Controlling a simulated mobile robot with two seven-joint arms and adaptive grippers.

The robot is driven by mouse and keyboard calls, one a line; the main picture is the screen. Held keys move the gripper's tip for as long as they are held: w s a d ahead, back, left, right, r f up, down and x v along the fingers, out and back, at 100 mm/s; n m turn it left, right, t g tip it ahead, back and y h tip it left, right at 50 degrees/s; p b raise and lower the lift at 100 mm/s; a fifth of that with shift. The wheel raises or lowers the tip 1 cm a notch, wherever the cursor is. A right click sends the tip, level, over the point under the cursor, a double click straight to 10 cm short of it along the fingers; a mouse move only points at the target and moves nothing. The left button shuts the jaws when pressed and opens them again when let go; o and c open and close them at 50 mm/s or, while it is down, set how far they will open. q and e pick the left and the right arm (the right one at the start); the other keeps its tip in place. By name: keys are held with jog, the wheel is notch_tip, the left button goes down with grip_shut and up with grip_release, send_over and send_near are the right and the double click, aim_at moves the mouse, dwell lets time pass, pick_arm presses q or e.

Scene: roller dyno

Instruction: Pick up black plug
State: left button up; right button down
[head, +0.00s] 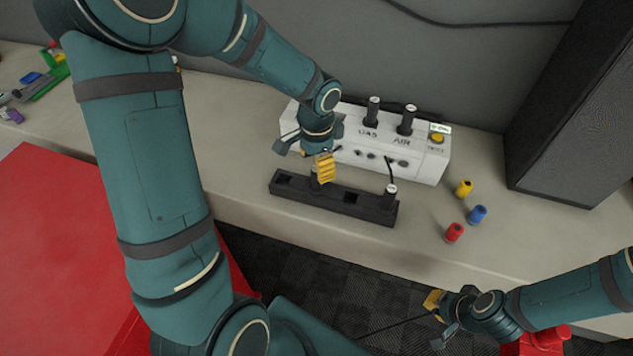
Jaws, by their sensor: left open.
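A black holder block (335,205) with square sockets lies on the bench in front of a white box. A black plug (315,181) stands in the block just below my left gripper, partly hidden by its yellow finger pad. Another dark plug (391,196) with a light top and a cable stands at the block's right end. My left gripper (312,160) is open, pointing down over the left part of the block; contact with the plug cannot be told. My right gripper (436,319) is open and empty at lower right, in front of the bench edge.
The white box (428,165) carries two black cylinders (374,111) and a yellow button (437,137). Yellow (463,188), blue (477,215) and red (454,232) small cylinders stand to its right. A tall dark speaker-like cabinet (575,110) is at right. Bench left of the block is clear.

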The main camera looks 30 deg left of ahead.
aim_at(316, 177)
pick_arm(q)
jog(key=shift+w+a+f+b, duration=0.1)
jog(key=shift+f+b, duration=0.3)
jog(key=shift+f, duration=2.4)
grip_shut()
